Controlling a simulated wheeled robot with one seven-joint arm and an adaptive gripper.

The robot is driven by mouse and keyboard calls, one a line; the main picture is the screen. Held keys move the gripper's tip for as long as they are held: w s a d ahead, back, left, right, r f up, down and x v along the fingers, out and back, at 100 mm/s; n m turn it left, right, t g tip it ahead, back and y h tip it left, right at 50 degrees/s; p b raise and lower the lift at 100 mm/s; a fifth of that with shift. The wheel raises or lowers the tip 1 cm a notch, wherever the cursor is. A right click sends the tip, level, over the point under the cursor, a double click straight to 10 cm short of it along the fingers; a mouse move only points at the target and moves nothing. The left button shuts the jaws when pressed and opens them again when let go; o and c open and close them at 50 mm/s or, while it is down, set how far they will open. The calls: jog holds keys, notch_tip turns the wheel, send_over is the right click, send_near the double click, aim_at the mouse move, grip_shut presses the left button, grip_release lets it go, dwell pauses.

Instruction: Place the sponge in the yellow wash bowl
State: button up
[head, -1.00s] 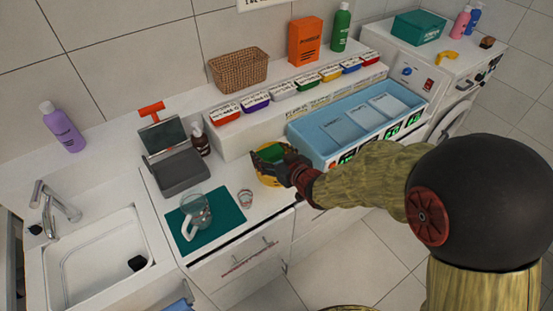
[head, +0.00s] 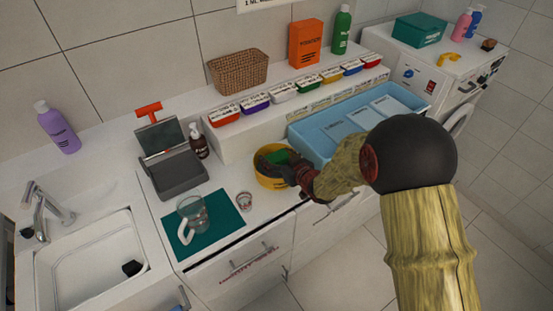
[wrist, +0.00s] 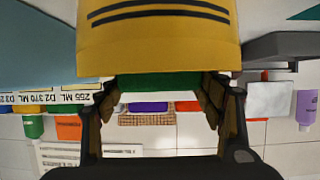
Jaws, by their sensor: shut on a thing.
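The yellow wash bowl (head: 268,182) stands on the white counter, left of the blue tray. My gripper (head: 287,163) reaches over its right side and is shut on the green sponge (head: 276,157), which shows within the bowl's opening. In the wrist view, which is upside down, the sponge (wrist: 160,84) is between the two fingers (wrist: 162,95). The outer wall of the bowl (wrist: 160,45) with dark stripes fills the top there and hides the sponge's lower part and the fingertips. Whether the sponge touches the bowl's bottom cannot be seen.
A blue divided tray (head: 310,145) is close to the right of the bowl. A raised shelf with coloured boxes (head: 283,92) is behind.

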jog(key=shift+r, duration=0.15)
jog(key=shift+f+b, duration=0.3)
jog(key=shift+f, duration=0.15)
jog(key=shift+f, duration=0.2)
jog(key=o, duration=0.9)
jog(key=shift+c, duration=0.2)
jog(key=shift+r, duration=0.15)
